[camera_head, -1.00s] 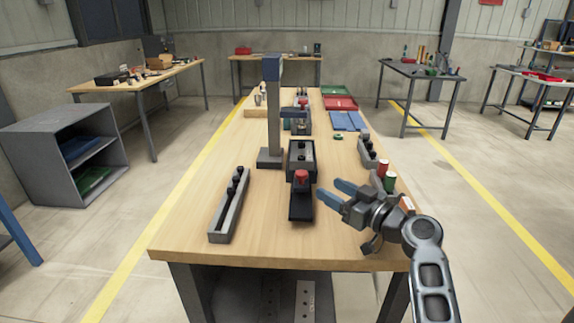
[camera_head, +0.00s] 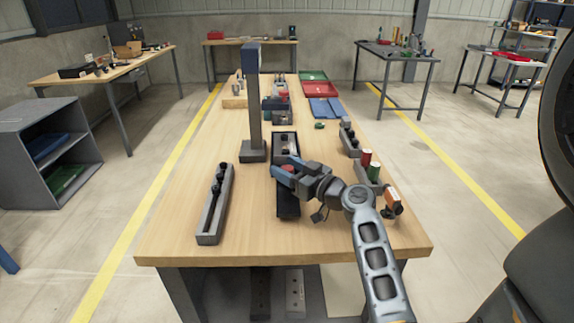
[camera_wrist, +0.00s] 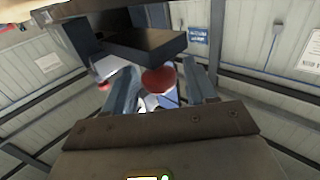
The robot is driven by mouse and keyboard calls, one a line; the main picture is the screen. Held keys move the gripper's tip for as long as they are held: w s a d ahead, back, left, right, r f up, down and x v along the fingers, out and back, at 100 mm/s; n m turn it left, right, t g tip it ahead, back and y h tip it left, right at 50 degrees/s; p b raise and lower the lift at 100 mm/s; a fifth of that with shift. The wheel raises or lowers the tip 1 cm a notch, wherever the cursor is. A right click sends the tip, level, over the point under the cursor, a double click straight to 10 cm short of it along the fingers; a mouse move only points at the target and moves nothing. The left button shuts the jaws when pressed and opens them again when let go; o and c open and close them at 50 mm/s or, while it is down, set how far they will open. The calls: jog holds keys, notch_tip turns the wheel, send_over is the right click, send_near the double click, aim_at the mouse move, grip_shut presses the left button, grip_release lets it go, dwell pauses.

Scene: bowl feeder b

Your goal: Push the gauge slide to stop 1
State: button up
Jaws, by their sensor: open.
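The gauge is a dark block (camera_head: 286,138) with a black track (camera_head: 288,206) running toward the front of the table. Its slide carries a red knob (camera_head: 289,168), partly hidden by my fingers. My gripper (camera_head: 281,165) reaches in from the right with its blue fingers open around the knob. In the wrist view the red knob (camera_wrist: 160,80) shows between the two spread fingers, with a gap on each side. I cannot tell whether either finger touches it. The stop markings are too small to read.
A grey rack with black knobs (camera_head: 214,205) lies to the left. Red (camera_head: 366,159) and green (camera_head: 374,173) cylinders stand to the right, near my arm. Trays (camera_head: 318,88) lie farther back. The front left tabletop is clear.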

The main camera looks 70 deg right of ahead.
jog(key=shift+w, duration=0.1)
grip_shut()
dwell(0.5)
